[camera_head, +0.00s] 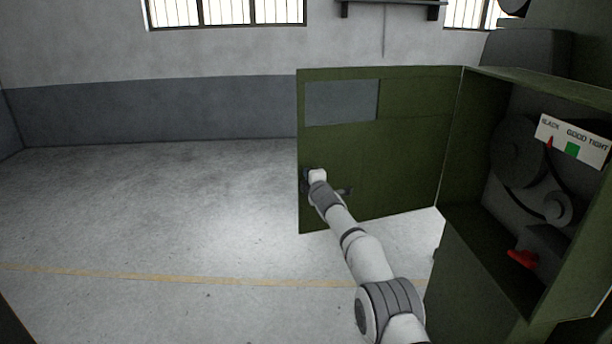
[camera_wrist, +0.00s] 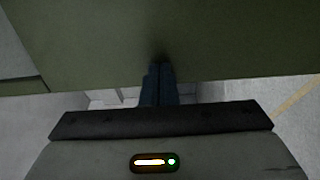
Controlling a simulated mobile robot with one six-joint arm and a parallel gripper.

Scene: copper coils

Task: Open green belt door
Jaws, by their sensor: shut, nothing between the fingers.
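The green belt door (camera_head: 400,131) stands swung wide open to the left of its green cabinet (camera_head: 470,262), with a grey window panel in its upper left. A dark handle (camera_head: 346,191) shows on the door just right of my wrist. My gripper (camera_head: 306,174) is at the door's left, free edge, partly hidden by my wrist in the head view. In the wrist view my gripper (camera_wrist: 160,72) has its dark fingers together, pointing at the green door panel (camera_wrist: 200,40). Whether the fingertips touch the panel I cannot tell.
Inside the open cabinet are a belt on pulleys (camera_head: 519,151), a slack/good/tight gauge (camera_head: 573,140) and a red knob (camera_head: 522,258). The concrete floor (camera_head: 150,215) to the left is clear, with a yellow line across it. A grey wall stands behind.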

